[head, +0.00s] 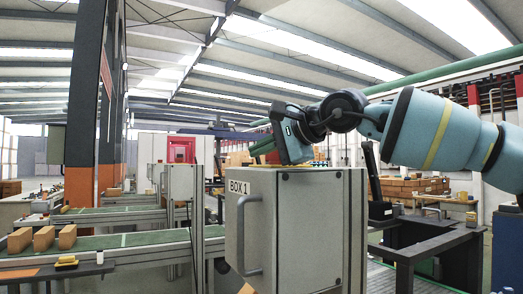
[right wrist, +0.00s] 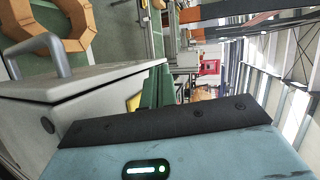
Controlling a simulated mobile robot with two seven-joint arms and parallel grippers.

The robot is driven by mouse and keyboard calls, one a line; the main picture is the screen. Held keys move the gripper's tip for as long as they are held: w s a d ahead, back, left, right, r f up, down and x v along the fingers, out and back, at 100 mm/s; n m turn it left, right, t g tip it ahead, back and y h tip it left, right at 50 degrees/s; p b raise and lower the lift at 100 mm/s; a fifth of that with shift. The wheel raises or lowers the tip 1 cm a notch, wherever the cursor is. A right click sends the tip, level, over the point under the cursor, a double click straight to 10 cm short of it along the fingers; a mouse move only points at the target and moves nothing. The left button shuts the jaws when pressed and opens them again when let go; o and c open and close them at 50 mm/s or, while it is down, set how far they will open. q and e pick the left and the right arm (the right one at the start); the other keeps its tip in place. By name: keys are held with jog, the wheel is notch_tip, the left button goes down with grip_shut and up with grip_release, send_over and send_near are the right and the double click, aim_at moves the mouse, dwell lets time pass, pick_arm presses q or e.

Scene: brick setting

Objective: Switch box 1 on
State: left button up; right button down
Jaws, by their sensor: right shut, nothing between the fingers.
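Box 1 (head: 296,235) is a pale grey cabinet with a black "BOX 1" label (head: 239,187) and a grey bar handle (head: 243,235) on its front, in the middle of the head view. My right gripper (head: 294,143) is shut and empty, just above the top of the box; its fingertips are not clearly seen. In the right wrist view the box (right wrist: 85,85) lies at the left, its handle (right wrist: 38,50) at the upper left. I cannot tell whether the box is on. My left gripper is out of view.
Green conveyors (head: 130,241) run at the left with several tan bricks (head: 43,238) on the nearest one. An orange and grey pillar (head: 82,125) stands at the left. A dark metal frame (head: 428,247) stands right of the box. An arch of bricks (right wrist: 48,28) shows in the wrist view.

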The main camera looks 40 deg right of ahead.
jog(key=s+a+r+b, duration=0.2)
jog(key=s+a+r, duration=0.1)
jog(key=a, duration=0.5)
jog(key=shift+s+a, duration=0.15)
jog(key=shift+s, duration=0.6)
